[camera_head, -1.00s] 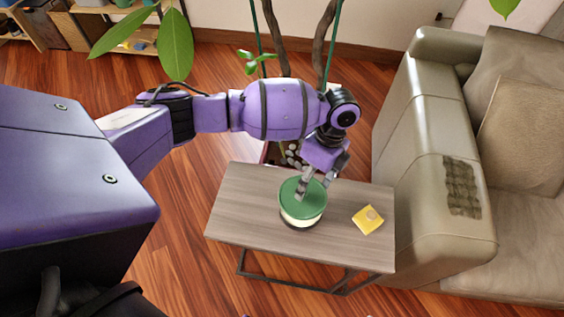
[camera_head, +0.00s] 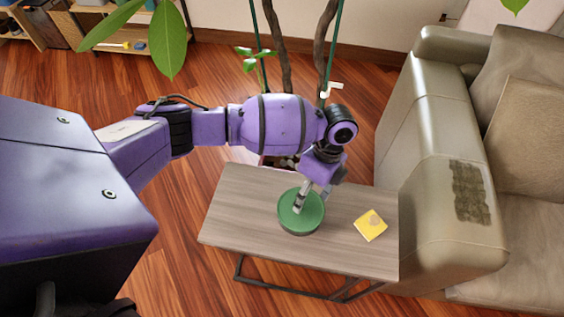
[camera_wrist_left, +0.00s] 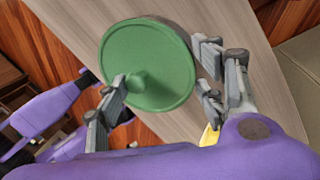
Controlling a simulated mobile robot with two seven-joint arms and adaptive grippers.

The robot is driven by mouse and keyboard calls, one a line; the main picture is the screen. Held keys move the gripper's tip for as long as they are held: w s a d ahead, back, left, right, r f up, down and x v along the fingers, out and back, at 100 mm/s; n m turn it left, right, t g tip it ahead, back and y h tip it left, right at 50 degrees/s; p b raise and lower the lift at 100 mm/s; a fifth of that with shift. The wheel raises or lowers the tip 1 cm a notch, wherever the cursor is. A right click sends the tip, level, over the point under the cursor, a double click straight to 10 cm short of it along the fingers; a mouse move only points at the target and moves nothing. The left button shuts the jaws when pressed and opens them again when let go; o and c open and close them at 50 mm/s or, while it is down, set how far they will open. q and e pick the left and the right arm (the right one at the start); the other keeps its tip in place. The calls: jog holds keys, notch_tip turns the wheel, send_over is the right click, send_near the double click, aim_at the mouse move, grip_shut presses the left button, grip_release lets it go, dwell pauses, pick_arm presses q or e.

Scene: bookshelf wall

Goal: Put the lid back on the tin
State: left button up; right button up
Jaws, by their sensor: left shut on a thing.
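The round green lid (camera_head: 311,218) is over the tin on the small table, close to level. In the left wrist view the lid (camera_wrist_left: 160,55) faces the camera with its knob (camera_wrist_left: 136,82) showing. A dull brownish band (camera_wrist_left: 172,27), perhaps the tin's side, shows past its edge. The tin's cream wall is hidden in the head view, and I cannot tell whether the lid is fully seated. My left gripper (camera_head: 299,208) reaches down onto the lid, shut on it at the knob area; the exact contact is unclear. My right gripper is not in view.
The grey-brown wooden table (camera_head: 240,210) has bare room left of the lid. A beige sofa (camera_head: 440,170) stands close by on the right, and plant stems (camera_head: 281,50) rise behind.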

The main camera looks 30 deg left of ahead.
pick_arm(q)
jog(key=shift+w+r+p, duration=0.1)
jog(key=shift+w+p, duration=0.05)
jog(key=shift+p, duration=0.25)
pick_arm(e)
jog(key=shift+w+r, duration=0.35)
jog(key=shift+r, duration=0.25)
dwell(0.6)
pick_arm(q)
jog(key=shift+f, duration=0.2)
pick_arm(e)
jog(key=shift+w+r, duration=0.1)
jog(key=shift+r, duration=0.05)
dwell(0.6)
pick_arm(q)
jog(key=shift+p, duration=0.3)
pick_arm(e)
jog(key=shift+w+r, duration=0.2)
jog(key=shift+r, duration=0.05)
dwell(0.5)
pick_arm(q)
jog(key=o, duration=1.1)
jog(key=o, duration=0.4)
